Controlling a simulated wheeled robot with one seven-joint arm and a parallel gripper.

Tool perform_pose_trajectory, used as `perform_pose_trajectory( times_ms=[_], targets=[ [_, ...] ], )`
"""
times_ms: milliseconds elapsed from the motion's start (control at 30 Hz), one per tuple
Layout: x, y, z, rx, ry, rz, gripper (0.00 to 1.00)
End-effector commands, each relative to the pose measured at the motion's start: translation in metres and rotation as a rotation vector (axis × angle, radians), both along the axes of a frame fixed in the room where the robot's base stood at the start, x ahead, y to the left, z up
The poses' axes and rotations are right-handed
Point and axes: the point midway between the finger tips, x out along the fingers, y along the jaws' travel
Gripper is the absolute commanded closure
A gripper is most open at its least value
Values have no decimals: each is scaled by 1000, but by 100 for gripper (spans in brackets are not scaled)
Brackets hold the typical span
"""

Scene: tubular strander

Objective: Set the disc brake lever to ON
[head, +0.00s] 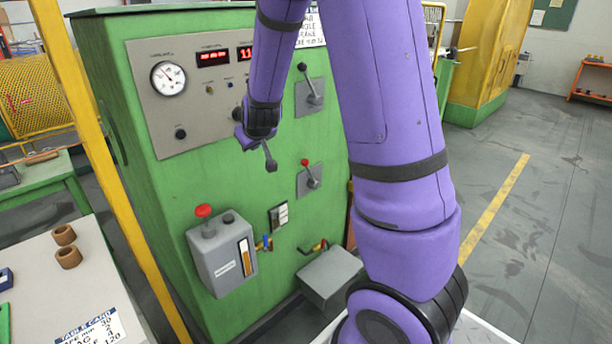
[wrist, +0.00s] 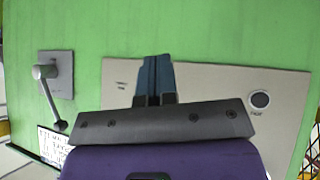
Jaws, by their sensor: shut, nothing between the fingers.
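Two levers stand on the green cabinet. The upper lever (head: 312,98) has a black knob at its upper left end and a grey plate. The lower lever (head: 314,183) has a red knob and a similar plate. No readable label shows which is the disc brake lever. One dark-knobbed lever (wrist: 46,72) shows at the left of the wrist view, its knob toward the lower right. My gripper (head: 270,165) is shut and empty, left of both levers, apart from them, in front of the cabinet. Its closed fingers (wrist: 154,65) show in the wrist view.
The instrument panel (head: 165,125) with gauge and red displays is left of my arm. A grey box with red knob (head: 204,211) and a grey lower box (head: 330,275) project from the cabinet. A yellow post (head: 95,150) stands at left. My arm hides part of the cabinet's right side.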

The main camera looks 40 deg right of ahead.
Motion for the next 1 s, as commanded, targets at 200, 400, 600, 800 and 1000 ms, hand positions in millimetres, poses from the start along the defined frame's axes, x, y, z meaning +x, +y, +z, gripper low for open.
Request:
perform_pose_trajectory(
  times_ms=[200,400,600,800,1000],
  targets=[
    [23,-31,-43,-128,-6,-29,100],
    [36,-60,-80,-263,-9,-48,100],
    [44,-89,-115,-415,-8,-57,100],
    [47,-115,-148,-577,1,-51,100],
    [46,-139,-177,-752,10,-32,100]
  ],
)
